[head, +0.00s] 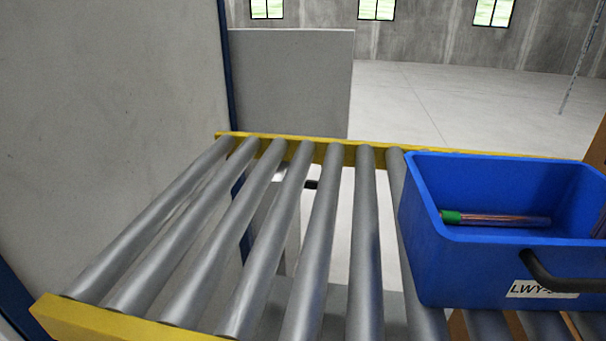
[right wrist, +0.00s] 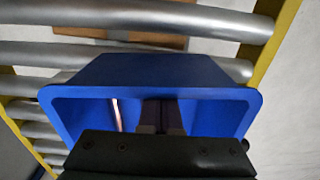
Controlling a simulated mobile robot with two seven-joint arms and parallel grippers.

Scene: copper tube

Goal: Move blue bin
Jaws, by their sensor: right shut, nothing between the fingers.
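The blue bin (head: 450,262) sits upright on the rollers at the right of the head view, cut off by the right edge. A copper tube with a green end (head: 497,219) lies inside it. A white label, partly covered, is on its front wall. A dark curved piece in front of that wall may be a handle or part of my arm; I cannot tell. In the right wrist view, my right gripper (right wrist: 162,116) is shut and empty, its fingers over the opening of the blue bin (right wrist: 150,72). Its dark body hides the near rim. My left gripper is not in view.
The roller conveyor (head: 318,240) has yellow side rails (head: 130,322) and bare rollers left of the bin. A grey panel (head: 290,85) stands behind it. A grey wall (head: 110,110) rises at the left. Open floor lies beyond.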

